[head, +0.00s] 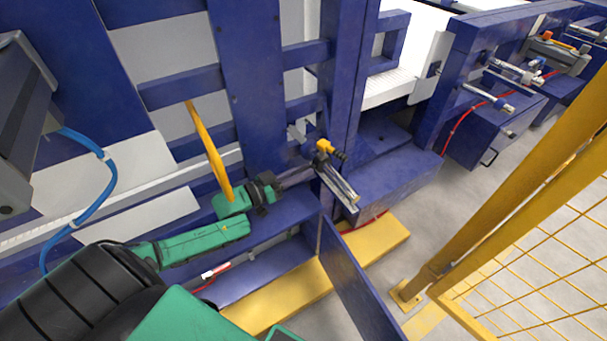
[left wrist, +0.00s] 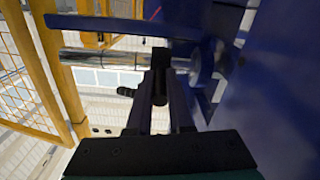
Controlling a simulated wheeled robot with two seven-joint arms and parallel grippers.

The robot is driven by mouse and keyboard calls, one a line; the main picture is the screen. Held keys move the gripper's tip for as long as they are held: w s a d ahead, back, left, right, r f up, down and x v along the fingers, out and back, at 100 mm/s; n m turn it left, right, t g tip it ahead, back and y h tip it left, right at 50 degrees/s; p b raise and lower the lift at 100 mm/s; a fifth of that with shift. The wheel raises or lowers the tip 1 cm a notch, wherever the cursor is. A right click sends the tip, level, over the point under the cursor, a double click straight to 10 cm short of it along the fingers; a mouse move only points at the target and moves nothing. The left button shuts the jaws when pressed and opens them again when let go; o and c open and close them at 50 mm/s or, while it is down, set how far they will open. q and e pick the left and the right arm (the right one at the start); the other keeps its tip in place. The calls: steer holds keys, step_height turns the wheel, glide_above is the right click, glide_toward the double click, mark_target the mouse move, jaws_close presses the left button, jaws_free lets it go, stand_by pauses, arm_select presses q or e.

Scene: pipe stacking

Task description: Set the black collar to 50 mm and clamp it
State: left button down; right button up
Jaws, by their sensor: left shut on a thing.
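The black collar (head: 321,160) sits around a chrome rod (head: 340,187) that sticks out from the blue frame, in the middle of the head view. The collar also shows in the left wrist view (left wrist: 160,57), with the rod (left wrist: 105,59) running sideways through it. A black handle (left wrist: 125,91) shows left of the fingers there. In the head view a yellow part (head: 323,146) is at the collar. My left gripper (head: 311,171) reaches in from the left and is shut on the collar; its fingers also show in the left wrist view (left wrist: 161,72). No millimetre reading is legible. My right gripper is out of view.
Blue frame beams (head: 250,90) stand close behind and left of my gripper. A thin blue panel (head: 350,280) and a yellow base beam (head: 385,240) lie below. A yellow mesh fence (head: 545,250) stands at right, with open grey floor before it.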

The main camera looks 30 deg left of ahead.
arm_select(q)
steer(key=c, duration=0.8)
jaws_free()
steer(key=shift+c, duration=0.2)
steer(key=shift+s+a, duration=0.15)
steer(key=shift+s, duration=0.1)
steer(key=p+v, duration=0.3)
steer(key=v, duration=1.1)
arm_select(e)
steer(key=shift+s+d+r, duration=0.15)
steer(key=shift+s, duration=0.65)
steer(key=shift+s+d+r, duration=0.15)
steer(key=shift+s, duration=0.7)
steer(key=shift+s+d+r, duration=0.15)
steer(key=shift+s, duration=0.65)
